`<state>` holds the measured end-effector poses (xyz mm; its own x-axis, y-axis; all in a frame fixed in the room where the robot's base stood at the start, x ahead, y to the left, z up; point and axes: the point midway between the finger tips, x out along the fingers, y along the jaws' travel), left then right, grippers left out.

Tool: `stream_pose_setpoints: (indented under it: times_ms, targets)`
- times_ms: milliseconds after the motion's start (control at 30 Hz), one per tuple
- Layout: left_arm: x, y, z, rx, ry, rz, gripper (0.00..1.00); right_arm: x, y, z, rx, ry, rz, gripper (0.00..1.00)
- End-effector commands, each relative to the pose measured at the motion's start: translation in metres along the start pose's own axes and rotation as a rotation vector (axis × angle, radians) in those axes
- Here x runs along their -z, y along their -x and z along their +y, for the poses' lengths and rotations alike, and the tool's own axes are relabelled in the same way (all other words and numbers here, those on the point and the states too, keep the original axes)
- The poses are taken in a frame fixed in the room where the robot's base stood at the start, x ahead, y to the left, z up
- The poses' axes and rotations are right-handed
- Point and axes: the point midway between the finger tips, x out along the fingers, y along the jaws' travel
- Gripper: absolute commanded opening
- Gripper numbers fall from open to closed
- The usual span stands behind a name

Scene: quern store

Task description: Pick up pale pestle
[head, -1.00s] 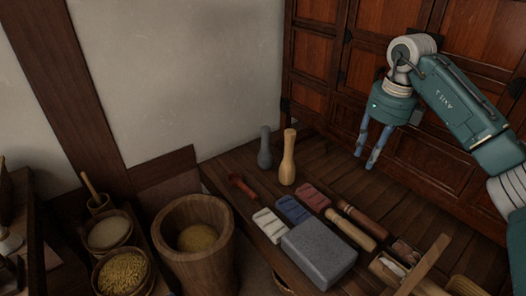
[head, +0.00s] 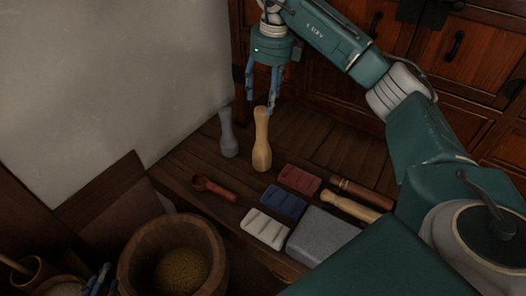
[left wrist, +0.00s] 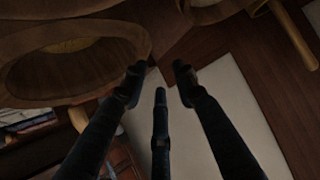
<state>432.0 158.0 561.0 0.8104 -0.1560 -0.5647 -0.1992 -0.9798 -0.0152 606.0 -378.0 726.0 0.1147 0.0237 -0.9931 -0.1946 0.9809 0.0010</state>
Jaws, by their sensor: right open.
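The pale pestle (head: 262,150) stands upright on the dark wooden bench, beside a grey pestle (head: 228,138). My right gripper (head: 263,98) hangs pointing down just above the pale pestle's top. Its fingers are apart with nothing between them; whether a fingertip touches the pestle's top cannot be told. My left gripper (head: 100,282) is low at the bottom left edge of the head view. In the left wrist view its fingers (left wrist: 160,80) are spread and empty, close to a round wooden vessel (left wrist: 75,80).
Red (head: 299,179), blue (head: 284,201) and white (head: 264,228) blocks, a grey stone (head: 322,236) and a red-brown scoop (head: 214,188) lie on the bench. A wooden mortar (head: 135,265) stands in front. Cabinets (head: 440,60) rise behind; a pale wall is left.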

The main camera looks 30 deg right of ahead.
Motion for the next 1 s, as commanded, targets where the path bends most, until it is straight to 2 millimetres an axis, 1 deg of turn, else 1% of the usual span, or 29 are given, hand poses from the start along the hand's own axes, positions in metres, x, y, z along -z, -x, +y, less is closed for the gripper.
stream_pose_setpoints:
  times_ms: [33,100,200,367,467,700,800,900,1000]
  targets:
    - [0.004,-0.005,0.002,-0.003,0.0,0.038,0.29,0.001,-0.014,0.0,0.0,0.0,0.002,0.57]
    - [0.016,-0.006,0.003,-0.006,0.0,0.088,0.29,0.001,-0.021,0.0,0.0,0.0,0.001,0.57]
    - [0.03,-0.006,0.005,-0.009,-0.001,0.142,0.29,0.001,-0.027,0.0,0.0,0.0,0.0,0.57]
    - [0.04,-0.005,0.006,-0.011,-0.001,0.182,0.29,0.001,-0.032,0.0,0.001,0.0,0.0,0.57]
    - [0.05,-0.005,0.007,-0.014,-0.001,0.222,0.29,0.001,-0.04,0.0,0.0,0.0,0.001,0.57]
    - [0.094,0.003,0.012,-0.025,0.0,0.418,0.29,0.001,-0.07,0.001,-0.001,0.001,0.002,0.57]
    - [0.109,0.009,0.014,-0.03,0.001,0.486,0.29,0.001,-0.078,0.0,0.0,0.001,0.001,0.57]
    - [0.119,0.013,0.016,-0.032,0.002,0.529,0.29,0.001,-0.084,0.0,0.0,0.001,0.001,0.57]
    - [0.123,0.015,0.016,-0.033,0.002,0.545,0.29,0.001,-0.085,0.0,0.001,0.001,0.0,0.57]
